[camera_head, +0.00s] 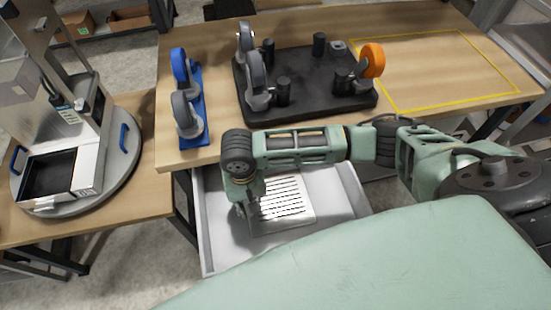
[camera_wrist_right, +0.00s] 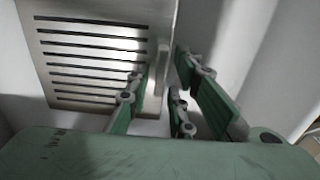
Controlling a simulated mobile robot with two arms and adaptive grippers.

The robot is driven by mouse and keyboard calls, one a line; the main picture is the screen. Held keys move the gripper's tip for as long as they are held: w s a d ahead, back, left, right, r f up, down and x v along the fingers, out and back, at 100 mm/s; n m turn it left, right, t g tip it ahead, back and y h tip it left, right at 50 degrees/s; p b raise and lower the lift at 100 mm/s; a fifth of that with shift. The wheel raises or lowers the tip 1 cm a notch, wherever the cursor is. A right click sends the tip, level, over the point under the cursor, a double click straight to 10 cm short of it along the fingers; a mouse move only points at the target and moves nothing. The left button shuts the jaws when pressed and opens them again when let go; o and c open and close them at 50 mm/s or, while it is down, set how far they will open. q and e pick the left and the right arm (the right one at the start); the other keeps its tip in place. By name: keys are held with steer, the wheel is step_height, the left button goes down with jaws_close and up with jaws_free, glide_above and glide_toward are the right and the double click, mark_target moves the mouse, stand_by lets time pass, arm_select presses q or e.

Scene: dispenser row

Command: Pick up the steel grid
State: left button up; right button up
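The steel grid (camera_head: 284,200) is a flat, slotted plate lying in the open grey drawer (camera_head: 340,190) under the table. In the right wrist view the grid (camera_wrist_right: 95,52) fills the upper left, with a small upright tab (camera_wrist_right: 162,68) at its right edge. My right gripper (camera_head: 246,208) reaches down into the drawer at the grid's left side. In the wrist view its fingers (camera_wrist_right: 162,72) are apart, one on each side of the tab, with visible gaps. My left gripper is not in view.
Above the drawer, the wooden table (camera_head: 440,40) carries a black tray (camera_head: 310,92) with casters and dark cylinders, and a blue holder (camera_head: 190,110) with two casters. A yellow-outlined area on the right is empty. A dispenser-like machine (camera_head: 70,130) stands left.

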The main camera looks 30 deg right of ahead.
jaws_close()
steer(key=shift+r, duration=0.1)
